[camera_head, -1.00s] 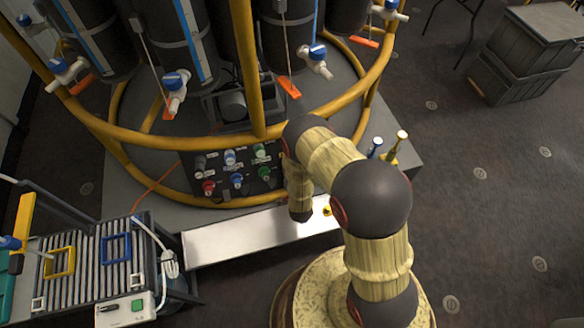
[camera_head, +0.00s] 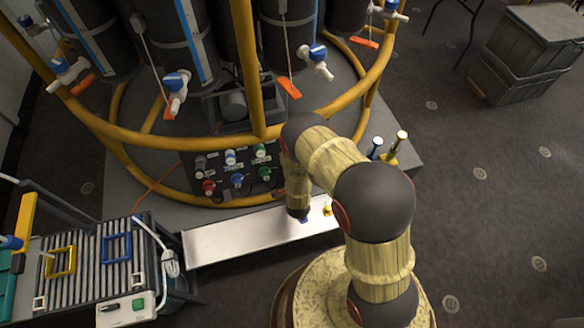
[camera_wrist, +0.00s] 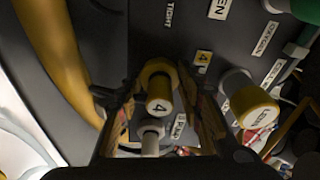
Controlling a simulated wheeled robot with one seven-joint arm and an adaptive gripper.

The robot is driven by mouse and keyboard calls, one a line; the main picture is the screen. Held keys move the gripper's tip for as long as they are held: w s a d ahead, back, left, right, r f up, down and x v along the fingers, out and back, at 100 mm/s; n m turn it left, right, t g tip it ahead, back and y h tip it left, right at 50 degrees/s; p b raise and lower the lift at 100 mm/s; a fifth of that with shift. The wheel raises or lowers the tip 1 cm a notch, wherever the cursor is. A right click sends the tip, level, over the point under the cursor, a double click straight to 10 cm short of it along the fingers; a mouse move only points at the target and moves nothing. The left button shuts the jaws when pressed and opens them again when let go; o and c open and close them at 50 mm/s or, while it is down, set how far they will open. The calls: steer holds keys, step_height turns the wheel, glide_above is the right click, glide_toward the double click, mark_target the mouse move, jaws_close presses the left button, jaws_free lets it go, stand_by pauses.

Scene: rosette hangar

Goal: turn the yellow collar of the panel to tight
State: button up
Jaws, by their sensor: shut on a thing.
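The yellow collar (camera_wrist: 159,88), marked 4, is on the dark panel (camera_wrist: 110,55) in the wrist view. My gripper (camera_wrist: 162,92) has one finger on each side of it and is shut on it. A pale grey cylinder (camera_wrist: 152,136) shows just below the collar, between the fingers. A label reading TIGHT (camera_wrist: 168,14) is above the collar on the panel. In the head view the panel (camera_head: 220,188) is partly behind my arm. The collar and my fingertips are hidden there.
Another yellow-capped fitting (camera_wrist: 253,105) is close right of my gripper. A yellow pipe (camera_wrist: 58,55) runs at the left. In the head view, red (camera_head: 208,187), blue and green knobs crowd the panel under the yellow rail (camera_head: 190,143). A silver plate (camera_head: 235,237) lies in front.

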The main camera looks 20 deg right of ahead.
steer(key=o, duration=1.2)
steer(key=shift+c, duration=0.2)
steer(key=v, duration=1.2)
steer(key=shift+a, duration=0.1)
